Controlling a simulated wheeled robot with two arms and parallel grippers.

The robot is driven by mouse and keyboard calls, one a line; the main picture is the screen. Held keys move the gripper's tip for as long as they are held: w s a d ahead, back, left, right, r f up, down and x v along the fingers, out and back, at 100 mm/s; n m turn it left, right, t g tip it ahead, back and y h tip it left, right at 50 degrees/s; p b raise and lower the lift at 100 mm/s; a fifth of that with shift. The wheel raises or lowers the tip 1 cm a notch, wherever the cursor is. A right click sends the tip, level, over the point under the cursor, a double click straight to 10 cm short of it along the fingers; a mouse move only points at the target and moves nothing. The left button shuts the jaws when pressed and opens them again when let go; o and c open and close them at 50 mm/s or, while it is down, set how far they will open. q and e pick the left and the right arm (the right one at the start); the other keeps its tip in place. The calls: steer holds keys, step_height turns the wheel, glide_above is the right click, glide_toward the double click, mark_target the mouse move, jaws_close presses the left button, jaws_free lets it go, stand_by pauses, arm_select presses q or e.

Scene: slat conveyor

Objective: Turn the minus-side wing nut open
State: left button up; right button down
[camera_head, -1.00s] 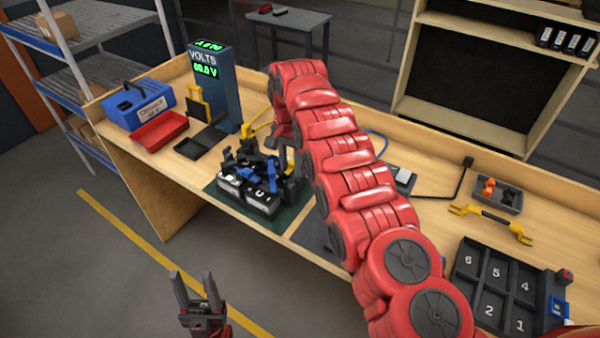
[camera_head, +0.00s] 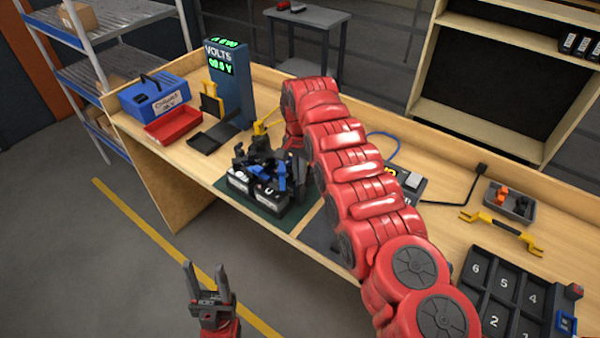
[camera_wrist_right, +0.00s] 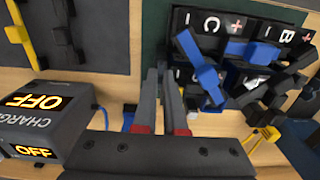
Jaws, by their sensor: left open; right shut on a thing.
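The battery modules (camera_head: 240,186) with white labels stand on a dark green mat on the bench, with blue and black parts on top. In the right wrist view, the modules (camera_wrist_right: 207,24) are marked C and B, each with a plus sign. A blue winged part (camera_wrist_right: 200,66) lies across module C. My right gripper (camera_wrist_right: 158,72) is at the left edge of module C, its fingers close together on something small. What it holds is hidden; I cannot tell whether it is the minus-side wing nut. My left gripper (camera_head: 207,285) is open and empty, in front of the bench above the floor.
A volt meter (camera_head: 229,85), a red tray (camera_head: 173,125) and a blue case (camera_head: 152,95) stand at the bench's left. A charger showing OFF (camera_wrist_right: 45,120) is left of my right gripper. A numbered tray (camera_head: 505,290) and a yellow tool (camera_head: 503,228) lie at the right.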

steer(key=shift+n+b, duration=0.9)
steer(key=shift+f+n+b, duration=0.1)
steer(key=shift+n+b, duration=0.25)
steer(key=shift+n, duration=0.45)
steer(key=n, duration=0.3)
steer(key=shift+n, duration=0.3)
steer(key=n, duration=0.3)
steer(key=shift+n, duration=0.3)
steer(key=n, duration=0.3)
steer(key=shift+n, duration=2.1)
